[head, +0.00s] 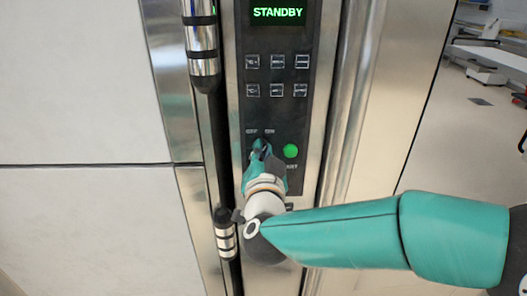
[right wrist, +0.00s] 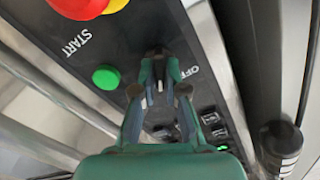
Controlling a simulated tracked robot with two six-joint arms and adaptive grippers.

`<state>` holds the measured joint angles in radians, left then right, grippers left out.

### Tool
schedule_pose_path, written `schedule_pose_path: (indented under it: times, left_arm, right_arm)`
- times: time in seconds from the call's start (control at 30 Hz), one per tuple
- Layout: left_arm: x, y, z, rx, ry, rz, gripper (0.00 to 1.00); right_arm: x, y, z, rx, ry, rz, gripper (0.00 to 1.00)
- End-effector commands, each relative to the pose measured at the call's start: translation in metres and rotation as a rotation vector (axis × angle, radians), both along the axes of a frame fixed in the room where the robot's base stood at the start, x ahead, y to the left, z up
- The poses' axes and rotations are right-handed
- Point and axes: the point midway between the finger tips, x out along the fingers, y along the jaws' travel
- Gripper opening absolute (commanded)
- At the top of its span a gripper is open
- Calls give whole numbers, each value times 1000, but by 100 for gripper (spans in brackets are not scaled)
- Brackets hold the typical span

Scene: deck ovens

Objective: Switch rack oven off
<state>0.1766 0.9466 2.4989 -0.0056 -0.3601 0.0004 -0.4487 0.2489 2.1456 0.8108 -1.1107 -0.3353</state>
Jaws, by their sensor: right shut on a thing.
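The rack oven's control panel (head: 277,105) stands upright ahead of me, and its display (head: 278,13) reads STANDBY in green. My right gripper (head: 261,150) is at the rotary switch low on the panel, just below the small position labels. In the right wrist view the gripper (right wrist: 160,88) is shut on the dark switch knob (right wrist: 157,56), with a finger on either side. The OFF label (right wrist: 188,72) shows beside the fingers. The knob is mostly hidden by the fingers in the head view, so its exact pointing is hard to tell. My left gripper is not in view.
The green start button (head: 291,151) is close to the right of my gripper. A red emergency button on yellow (right wrist: 85,6) shows in the right wrist view. Several square buttons (head: 278,76) sit above. A vertical door handle (head: 202,45) stands left of the panel.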

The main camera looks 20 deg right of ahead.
Motion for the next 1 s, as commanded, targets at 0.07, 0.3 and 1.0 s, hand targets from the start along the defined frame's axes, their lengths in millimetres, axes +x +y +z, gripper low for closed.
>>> schedule_pose_path:
  times: [0.07,0.3,1.0]
  left_arm:
    - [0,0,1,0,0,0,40]
    - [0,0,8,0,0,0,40]
    - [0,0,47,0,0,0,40]
  right_arm:
    - [0,-1,1,-9,2,-4,0]
    - [1,0,2,-91,26,-5,0]
    - [1,3,3,-676,196,-5,0]
